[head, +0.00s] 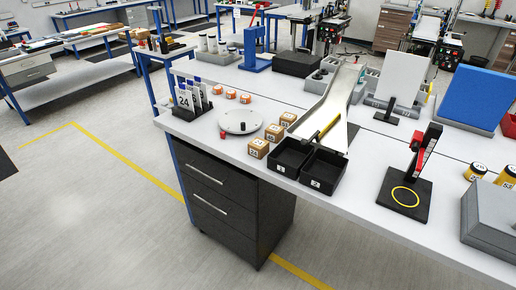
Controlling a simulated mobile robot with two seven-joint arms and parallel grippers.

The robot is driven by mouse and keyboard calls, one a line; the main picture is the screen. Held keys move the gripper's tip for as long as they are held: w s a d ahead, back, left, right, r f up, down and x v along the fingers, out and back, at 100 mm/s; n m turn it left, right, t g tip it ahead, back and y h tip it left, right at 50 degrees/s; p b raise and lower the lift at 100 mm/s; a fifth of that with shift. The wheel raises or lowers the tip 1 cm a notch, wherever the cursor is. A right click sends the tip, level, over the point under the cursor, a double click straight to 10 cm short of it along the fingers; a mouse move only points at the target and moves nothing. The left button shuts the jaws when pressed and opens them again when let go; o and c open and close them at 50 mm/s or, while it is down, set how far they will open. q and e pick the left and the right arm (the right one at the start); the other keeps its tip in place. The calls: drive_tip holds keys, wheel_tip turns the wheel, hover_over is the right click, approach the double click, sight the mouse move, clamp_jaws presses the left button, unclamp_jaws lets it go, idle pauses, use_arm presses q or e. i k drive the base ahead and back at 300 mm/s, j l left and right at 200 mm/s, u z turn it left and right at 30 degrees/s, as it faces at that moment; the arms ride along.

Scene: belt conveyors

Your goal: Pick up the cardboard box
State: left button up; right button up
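Several small brown cardboard-coloured boxes with printed labels stand on the white table. The nearest box (258,148) is left of the black bins. A second box (274,133) and a third box (287,119) stand behind it in a slanting row. Smaller orange-brown blocks (230,95) sit farther back to the left. I cannot tell which one is the task's box. Neither of my grippers is in view, and nothing is touching the boxes.
A round white plate (240,121) lies left of the boxes. Two black bins (318,172) and a white chute (335,105) are to their right. A black stand (404,194) is farther right. Drawers (222,190) sit under the table.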

sight(258, 147)
drive_tip(key=i+j, duration=0.15)
drive_tip(key=j, duration=0.2)
drive_tip(key=i+j+z, duration=0.15)
drive_tip(key=j, duration=0.25)
drive_tip(key=i+j, duration=0.15)
drive_tip(key=j, duration=0.2)
drive_tip(key=i+j+z, duration=0.1)
drive_tip(key=j, duration=0.3)
drive_tip(key=i+j+z, duration=0.1)
drive_tip(key=j, duration=0.3)
drive_tip(key=i+j, duration=0.15)
drive_tip(key=j, duration=0.25)
